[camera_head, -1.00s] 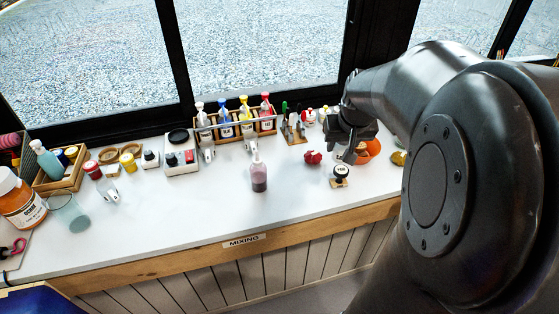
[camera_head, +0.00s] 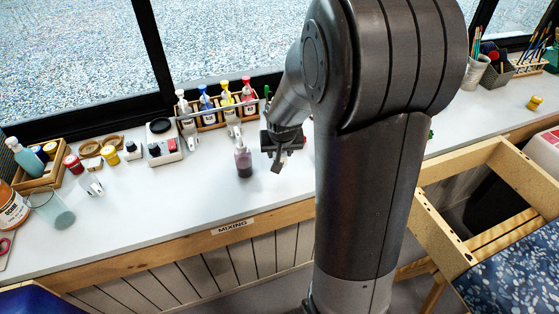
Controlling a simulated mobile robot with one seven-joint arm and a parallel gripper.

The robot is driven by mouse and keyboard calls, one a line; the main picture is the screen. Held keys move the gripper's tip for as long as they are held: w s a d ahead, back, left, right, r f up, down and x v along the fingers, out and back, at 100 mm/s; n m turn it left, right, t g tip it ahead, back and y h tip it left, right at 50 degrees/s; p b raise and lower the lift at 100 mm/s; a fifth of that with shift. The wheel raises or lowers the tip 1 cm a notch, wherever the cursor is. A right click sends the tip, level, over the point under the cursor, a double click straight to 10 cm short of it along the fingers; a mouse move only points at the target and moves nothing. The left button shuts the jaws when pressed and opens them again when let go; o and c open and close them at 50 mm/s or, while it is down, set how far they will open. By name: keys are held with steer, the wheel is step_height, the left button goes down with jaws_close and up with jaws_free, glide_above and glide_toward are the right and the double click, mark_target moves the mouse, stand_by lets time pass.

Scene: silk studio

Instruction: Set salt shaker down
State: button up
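I cannot make out a salt shaker in this view. It may be in my gripper or hidden behind my arm, which covers the middle right of the worktop.
A rack of colour bottles (camera_head: 215,119) stands behind the gripper, with a white device with a black dish (camera_head: 163,147) to its left. A glass cup (camera_head: 52,208) is at the far left. The front strip of worktop above the MIXING label (camera_head: 232,227) is clear.

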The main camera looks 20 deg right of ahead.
steer(key=shift+w+f, duration=0.1)
steer(key=shift+f, duration=1.95)
steer(key=shift+f, duration=0.15)
steer(key=o, duration=1.1)
steer(key=shift+c, duration=0.2)
steer(key=v, duration=1.3)
steer(key=s+a+r+n, duration=0.1)
steer(key=s+a+r, duration=0.1)
steer(key=s, duration=0.4)
steer(key=s+a+r+n+t, duration=0.1)
steer(key=s+a+r, duration=0.1)
steer(key=s+r, duration=0.2)
steer(key=s+a+r+y, duration=0.1)
steer(key=s+r, duration=0.3)
steer(key=s, duration=0.4)
steer(key=shift+s+a+n, duration=0.35)
steer(key=shift+a+n, duration=0.05)
steer(key=shift+a, duration=0.15)
